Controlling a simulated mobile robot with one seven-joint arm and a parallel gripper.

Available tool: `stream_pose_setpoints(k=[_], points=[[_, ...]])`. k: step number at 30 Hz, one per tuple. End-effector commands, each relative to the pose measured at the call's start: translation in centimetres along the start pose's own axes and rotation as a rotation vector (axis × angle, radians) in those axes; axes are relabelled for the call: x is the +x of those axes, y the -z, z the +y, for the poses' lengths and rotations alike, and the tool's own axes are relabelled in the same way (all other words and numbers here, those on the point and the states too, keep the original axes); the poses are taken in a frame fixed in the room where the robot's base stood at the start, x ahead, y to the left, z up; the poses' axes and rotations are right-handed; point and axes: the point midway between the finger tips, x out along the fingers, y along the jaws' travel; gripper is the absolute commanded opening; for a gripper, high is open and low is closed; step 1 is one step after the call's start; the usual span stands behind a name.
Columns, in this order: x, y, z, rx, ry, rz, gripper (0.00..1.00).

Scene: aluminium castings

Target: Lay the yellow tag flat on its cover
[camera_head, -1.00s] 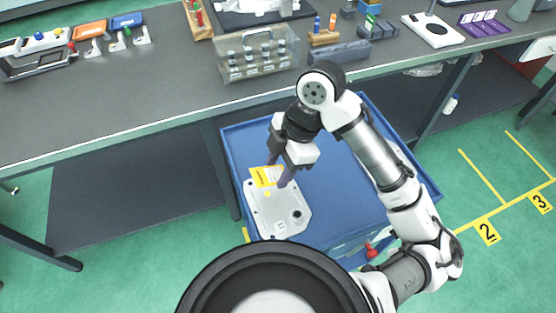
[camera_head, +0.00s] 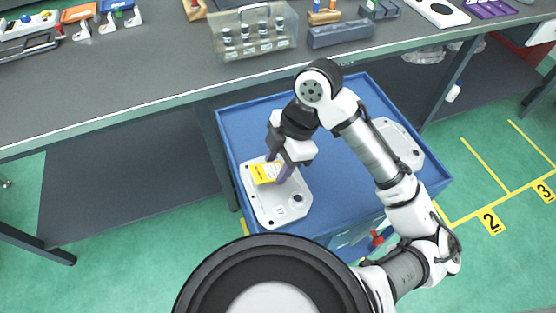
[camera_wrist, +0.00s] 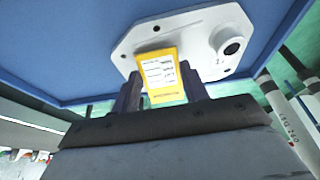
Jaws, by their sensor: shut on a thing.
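The yellow tag (camera_head: 264,173) with a white printed label is between the fingertips of my gripper (camera_head: 279,169). In the wrist view the tag (camera_wrist: 161,75) stands between the two dark fingers of my gripper (camera_wrist: 160,95), which is shut on it. The pale metal cover (camera_head: 277,208) lies in the blue tray, with holes and one dark round opening. In the wrist view the cover (camera_wrist: 190,35) is just beyond the tag. The tag overlaps the cover's upper end in the head view. I cannot tell whether it touches the cover.
The blue tray (camera_head: 335,170) has raised walls around the cover. A second pale cover (camera_head: 398,143) lies at its right, partly behind my arm. A grey workbench (camera_head: 120,92) stands behind, bearing a clear case of vials (camera_head: 253,36). The tray's middle is bare.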

Motion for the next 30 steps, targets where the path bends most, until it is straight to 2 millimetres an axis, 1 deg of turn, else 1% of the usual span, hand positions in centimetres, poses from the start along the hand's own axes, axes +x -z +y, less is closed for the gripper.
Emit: stream_pose_setpoints(k=[1,6,14,17,20,30], points=[[0.0,0.0,0.0,0.000,0.000,0.000,0.48],[0.0,0.0,0.0,0.000,0.000,0.000,0.70],[-0.1,0.0,0.0,0.000,0.000,0.000,0.70],[-0.6,0.0,0.0,0.000,0.000,0.000,0.70],[-1.9,0.0,0.1,0.000,-0.001,-0.002,0.70],[-9.5,-0.1,0.0,0.002,-0.001,-0.005,0.70]])
